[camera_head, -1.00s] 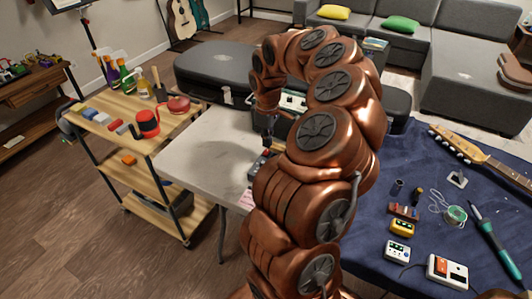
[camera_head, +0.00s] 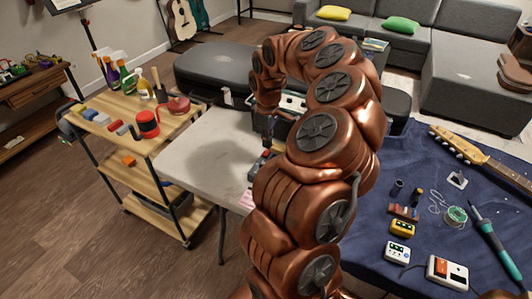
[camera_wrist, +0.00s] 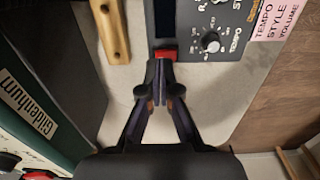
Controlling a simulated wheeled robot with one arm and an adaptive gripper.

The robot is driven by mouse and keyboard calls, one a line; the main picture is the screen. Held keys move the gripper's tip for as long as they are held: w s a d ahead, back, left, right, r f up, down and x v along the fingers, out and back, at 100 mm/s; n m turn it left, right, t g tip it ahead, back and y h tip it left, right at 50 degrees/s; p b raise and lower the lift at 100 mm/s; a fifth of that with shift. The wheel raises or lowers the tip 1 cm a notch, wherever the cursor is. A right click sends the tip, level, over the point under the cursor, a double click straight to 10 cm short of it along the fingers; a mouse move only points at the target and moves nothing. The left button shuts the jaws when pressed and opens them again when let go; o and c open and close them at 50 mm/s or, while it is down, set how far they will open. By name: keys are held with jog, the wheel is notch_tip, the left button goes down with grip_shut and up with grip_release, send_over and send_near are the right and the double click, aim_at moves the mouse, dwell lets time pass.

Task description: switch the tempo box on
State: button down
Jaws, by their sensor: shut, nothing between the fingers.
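The tempo box (camera_wrist: 222,42) is dark grey with knobs and white lettering. It lies on the pale table at the upper right of the wrist view. In the head view the box (camera_head: 254,172) is partly hidden behind my arm. A red switch (camera_wrist: 164,54) shows at the box's left side, at the end of a dark strip. My gripper (camera_wrist: 163,62) is shut and empty, with its fingertips right at the red switch. I cannot tell whether they touch it. The switch's on or off position is not clear.
A pink card (camera_wrist: 277,18) reading TEMPO, STYLE, VOLUME lies right of the box. A green and black amplifier (camera_wrist: 35,125) stands at the left of the wrist view. A wooden piece (camera_wrist: 111,30) lies between them. A blue cloth (camera_head: 365,248) with tools is at right.

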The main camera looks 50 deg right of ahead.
aim_at(267, 151)
jog(key=shift+f+b, duration=0.8)
jog(key=shift+f, duration=0.4)
dwell(1.0)
jog(key=shift+r, duration=0.1)
jog(key=shift+r+p, duration=1.15)
jog(key=shift+r, duration=2.25)
